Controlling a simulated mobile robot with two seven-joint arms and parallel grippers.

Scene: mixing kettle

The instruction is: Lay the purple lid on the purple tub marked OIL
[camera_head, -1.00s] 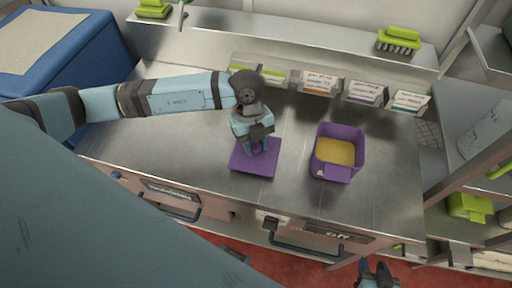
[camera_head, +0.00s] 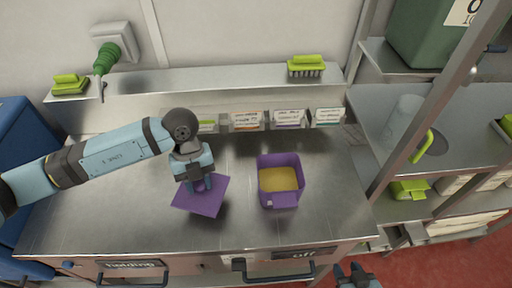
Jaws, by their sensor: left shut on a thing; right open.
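The purple lid (camera_head: 202,197) is a flat square in the camera_head view, left of the tub. My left gripper (camera_head: 200,184) is shut on it from above, and the lid is tilted and seems lifted a little off the steel counter (camera_head: 140,215). The purple tub (camera_head: 281,160) stands upright and open on the counter to the right, with yellow content inside. A purple tab is on its front side; I cannot read any marking. My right gripper (camera_head: 352,274) is open and empty at the bottom edge, in front of the counter.
Several white label cards (camera_head: 288,118) stand along the back of the counter. A green brush (camera_head: 306,66) lies on the ledge above. A shelf rack (camera_head: 432,135) stands at the right. The counter between lid and tub is clear.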

